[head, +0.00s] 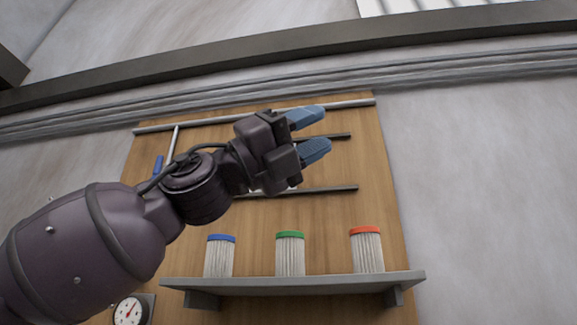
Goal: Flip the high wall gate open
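A wooden wall panel (375,205) carries a long grey bar (345,104) along its top. Below the bar are an upper dark rail (342,136) and a lower dark rail (330,190). A thin light rod (174,143) hangs from the bar at the left, beside a small blue grip-like piece (158,164). I cannot tell for sure which part is the gate, as my arm covers the middle. My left gripper (318,132) is in front of the rails, its two blue fingers apart with nothing seen between them. My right gripper is not in view.
A grey shelf (295,286) below holds three pleated white filters with a blue cap (221,238), a green cap (290,234) and a red cap (366,230). A dial gauge (128,312) is at the lower left. A dark beam (440,32) crosses above. The right wall is bare.

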